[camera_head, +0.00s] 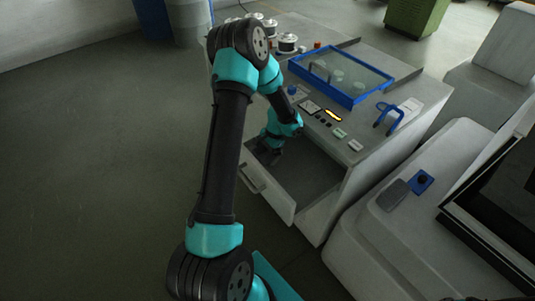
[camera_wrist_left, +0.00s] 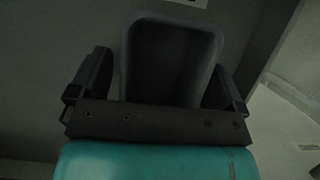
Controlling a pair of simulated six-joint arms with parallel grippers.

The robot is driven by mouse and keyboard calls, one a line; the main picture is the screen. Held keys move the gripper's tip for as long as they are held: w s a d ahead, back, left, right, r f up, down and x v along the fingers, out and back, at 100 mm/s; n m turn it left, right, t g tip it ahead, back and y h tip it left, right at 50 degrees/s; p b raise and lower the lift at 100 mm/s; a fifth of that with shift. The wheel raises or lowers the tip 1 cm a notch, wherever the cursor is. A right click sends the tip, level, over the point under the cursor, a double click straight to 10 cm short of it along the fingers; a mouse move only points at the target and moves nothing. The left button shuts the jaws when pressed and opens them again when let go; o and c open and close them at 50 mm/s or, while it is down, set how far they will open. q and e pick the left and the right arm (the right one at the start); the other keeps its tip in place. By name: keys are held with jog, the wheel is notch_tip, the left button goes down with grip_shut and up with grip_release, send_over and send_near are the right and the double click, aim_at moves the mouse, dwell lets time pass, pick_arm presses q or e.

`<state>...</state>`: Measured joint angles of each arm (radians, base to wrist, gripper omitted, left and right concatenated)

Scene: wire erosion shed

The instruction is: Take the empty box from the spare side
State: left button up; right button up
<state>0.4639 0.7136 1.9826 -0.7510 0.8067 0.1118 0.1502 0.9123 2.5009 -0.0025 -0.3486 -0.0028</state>
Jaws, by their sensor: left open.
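My left gripper (camera_head: 268,152) reaches down into an open drawer (camera_head: 268,192) in the front of the grey machine. In the left wrist view a grey box (camera_wrist_left: 172,19) with rounded corners and a dark, empty-looking inside lies in front of the gripper. The open fingers of the left gripper (camera_wrist_left: 162,65) stand one on each side of the box, with a small gap showing at least on the left. In the head view the box cannot be made out behind the arm. My right gripper is in neither view.
The machine top carries a blue-framed tray (camera_head: 345,95), a blue handle (camera_head: 388,118), small labels and several spools (camera_head: 287,43). A white housing (camera_head: 400,225) stands close on the right. The floor (camera_head: 90,170) to the left is clear.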

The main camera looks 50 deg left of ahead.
pick_arm(q)
jog(key=c, duration=1.1)
jog(key=shift+o, duration=0.2)
jog(key=shift+r, duration=0.15)
notch_tip(320, 180, up, 10)
jog(key=shift+r, duration=0.1)
dwell(0.3)
